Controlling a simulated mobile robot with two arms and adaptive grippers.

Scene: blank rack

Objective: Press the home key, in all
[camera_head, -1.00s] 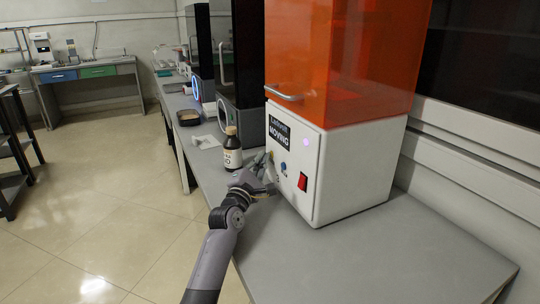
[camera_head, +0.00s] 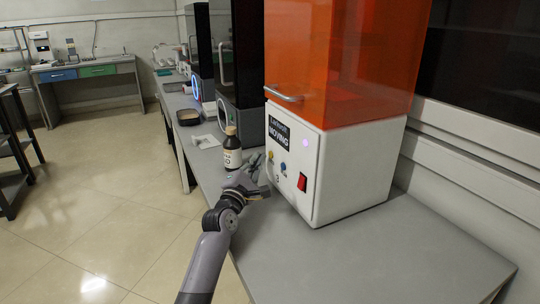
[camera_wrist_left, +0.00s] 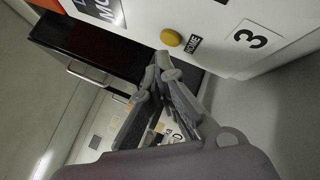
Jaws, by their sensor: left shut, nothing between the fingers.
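The home key is a round yellow button (camera_wrist_left: 171,37) beside a black HOME label (camera_wrist_left: 193,44) on the white machine's front panel. It also shows small in the head view (camera_head: 270,157), above and left of a blue knob (camera_head: 283,168). My left gripper (camera_head: 263,172) is in front of the panel; its fingers are shut and empty. In the left wrist view its fingertips (camera_wrist_left: 161,62) sit just below the yellow key, with a small gap seen between them. The panel's display (camera_head: 278,134) reads MOVING. My right gripper is not in view.
The white machine (camera_head: 355,175) has an orange hood (camera_head: 350,60) with a handle, and a red switch (camera_head: 302,182). A brown bottle (camera_head: 232,150) stands close left of my gripper. The grey bench (camera_head: 370,255) is clear in front and right.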

